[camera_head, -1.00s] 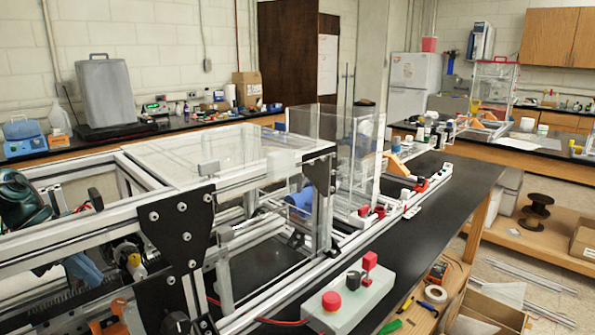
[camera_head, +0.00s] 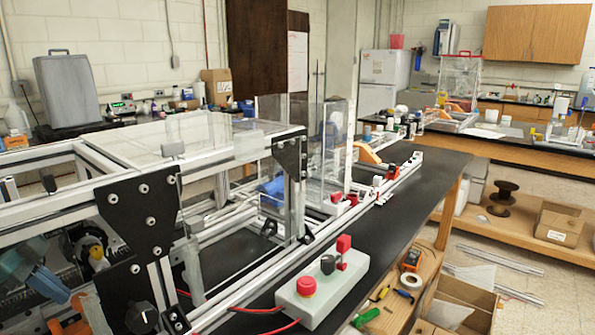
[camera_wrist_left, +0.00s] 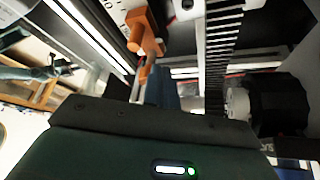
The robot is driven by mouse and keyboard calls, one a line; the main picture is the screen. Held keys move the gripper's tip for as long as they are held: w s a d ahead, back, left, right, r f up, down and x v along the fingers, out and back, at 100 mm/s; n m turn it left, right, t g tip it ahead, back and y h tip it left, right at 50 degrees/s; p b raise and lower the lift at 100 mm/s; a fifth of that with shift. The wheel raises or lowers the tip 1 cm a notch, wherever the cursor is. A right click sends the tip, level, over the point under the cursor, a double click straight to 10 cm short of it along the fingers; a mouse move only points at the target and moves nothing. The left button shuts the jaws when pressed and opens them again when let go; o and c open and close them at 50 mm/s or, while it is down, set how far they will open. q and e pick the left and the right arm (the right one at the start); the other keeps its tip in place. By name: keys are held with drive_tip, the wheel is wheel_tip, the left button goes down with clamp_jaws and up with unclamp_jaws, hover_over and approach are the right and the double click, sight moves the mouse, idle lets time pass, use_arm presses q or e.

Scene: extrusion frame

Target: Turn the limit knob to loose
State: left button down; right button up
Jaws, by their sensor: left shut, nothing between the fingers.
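A black knob (camera_head: 142,317) with a pale pointer line sits low on the frame's near black plate, at the bottom left of the head view. Another black knob (camera_head: 328,264) stands on the grey control box (camera_head: 318,292). No label is readable, so I cannot tell which is the limit knob. My left gripper (camera_head: 63,296) shows as blue fingers inside the frame, left of the plate knob and apart from it. In the left wrist view its blue fingers (camera_wrist_left: 161,90) are shut and empty, close below an orange part (camera_wrist_left: 146,38). My right gripper is out of view.
The control box also carries a red button (camera_head: 306,286) and a red block (camera_head: 343,246). Aluminium rails and the black plate (camera_head: 140,215) stand around my left gripper. A toothed rack (camera_wrist_left: 222,50) and a black cylinder (camera_wrist_left: 280,104) lie right of the fingers.

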use_arm(q)
drive_tip(key=shift+d, duration=0.25)
idle(0.4)
drive_tip(key=shift+s, duration=0.3)
drive_tip(key=shift+s+d, duration=0.3)
drive_tip(key=shift+s, duration=0.15)
drive_tip(key=shift+s+d, duration=0.1)
drive_tip(key=shift+s, duration=0.15)
drive_tip(key=shift+p, duration=0.35)
